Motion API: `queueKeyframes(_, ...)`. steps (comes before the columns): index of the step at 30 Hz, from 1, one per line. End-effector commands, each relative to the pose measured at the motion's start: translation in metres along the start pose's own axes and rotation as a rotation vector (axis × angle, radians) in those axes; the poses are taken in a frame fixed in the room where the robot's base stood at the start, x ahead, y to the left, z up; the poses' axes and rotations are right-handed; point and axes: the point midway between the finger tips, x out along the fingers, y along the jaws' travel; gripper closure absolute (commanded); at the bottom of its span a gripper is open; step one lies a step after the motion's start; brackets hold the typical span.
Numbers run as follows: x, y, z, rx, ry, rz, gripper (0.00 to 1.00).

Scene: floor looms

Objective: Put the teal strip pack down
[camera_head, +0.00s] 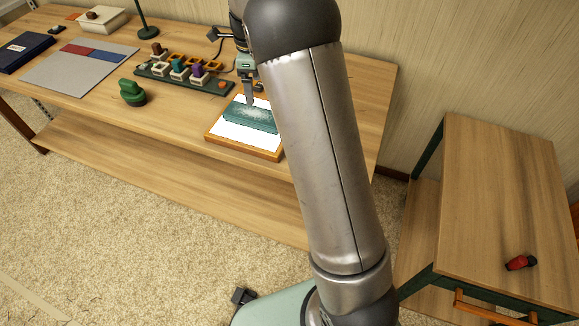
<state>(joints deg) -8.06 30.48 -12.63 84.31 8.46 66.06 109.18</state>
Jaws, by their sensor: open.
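The teal strip pack (240,117) lies on a white pad with an orange-brown wooden frame (232,146) near the right end of the long wooden table. It has a pale speckled patch on top. My gripper (249,103) is open, pointing down at the pack's upper edge. One finger shows; the rest is partly hidden by my arm. I cannot tell whether the finger touches the pack. My arm also covers the right side of the frame.
Behind the frame is a dark rack (185,76) with several coloured spools. A green object (132,92) stands to the left, near a grey mat (80,68). A side table (500,190) at right holds a red and black item (520,262).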

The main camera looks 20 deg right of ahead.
Motion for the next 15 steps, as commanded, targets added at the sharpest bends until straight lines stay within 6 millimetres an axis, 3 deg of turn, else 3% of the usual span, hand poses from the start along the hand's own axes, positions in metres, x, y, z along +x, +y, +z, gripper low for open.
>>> queueKeyframes(1,-0.015,0.025,-0.011,-0.137,-0.015,0.0,0.15)
queueKeyframes(6,-0.035,0.124,-0.051,-0.773,-0.04,-0.01,0.15)
queueKeyframes(12,-0.025,0.241,-0.099,-1.505,-0.019,-0.029,0.15)
queueKeyframes(15,-0.012,0.281,-0.119,-1.773,0.003,-0.03,0.15)
